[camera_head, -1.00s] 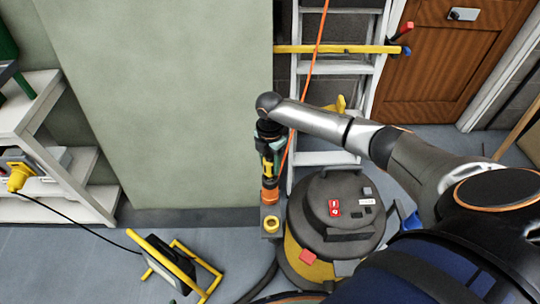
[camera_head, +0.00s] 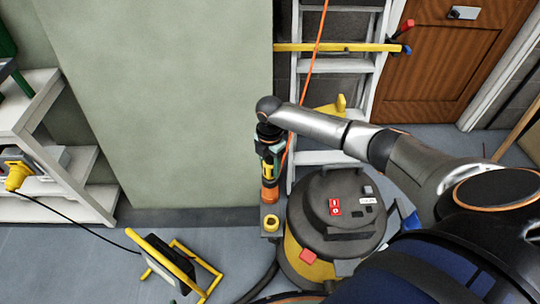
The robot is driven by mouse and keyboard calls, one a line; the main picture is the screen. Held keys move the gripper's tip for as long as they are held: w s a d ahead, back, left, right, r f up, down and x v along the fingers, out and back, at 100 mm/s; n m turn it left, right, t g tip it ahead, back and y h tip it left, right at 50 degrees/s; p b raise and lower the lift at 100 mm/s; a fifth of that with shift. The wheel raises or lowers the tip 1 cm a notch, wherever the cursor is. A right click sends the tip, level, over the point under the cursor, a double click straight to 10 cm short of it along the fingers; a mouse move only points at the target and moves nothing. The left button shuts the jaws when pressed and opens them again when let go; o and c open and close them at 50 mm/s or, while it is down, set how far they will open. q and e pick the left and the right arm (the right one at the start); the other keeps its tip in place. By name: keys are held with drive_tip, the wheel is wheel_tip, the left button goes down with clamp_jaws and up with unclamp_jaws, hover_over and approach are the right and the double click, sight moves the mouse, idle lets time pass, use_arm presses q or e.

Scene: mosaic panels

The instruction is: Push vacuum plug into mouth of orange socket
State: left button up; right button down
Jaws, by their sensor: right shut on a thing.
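My right gripper (camera_head: 269,158) reaches down from the right arm in the middle of the head view. It is shut on the yellow and black vacuum plug (camera_head: 267,170), which it holds upright. The orange socket (camera_head: 270,193) is directly below, and the plug's lower end meets its top. I cannot tell how deep the plug sits in the mouth, because the gripper and plug cover it. My left gripper is not in view.
A round vacuum (camera_head: 335,212) with a dark lid stands just right of the socket. A white ladder (camera_head: 330,75) with an orange cord (camera_head: 316,50) is behind. A work light (camera_head: 165,262) stands on the floor at lower left, near white shelves (camera_head: 85,165).

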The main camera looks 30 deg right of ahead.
drive_tip(key=shift+f+b, duration=0.4)
drive_tip(key=shift+f, duration=0.3)
drive_tip(key=shift+c, duration=1.1)
unclamp_jaws()
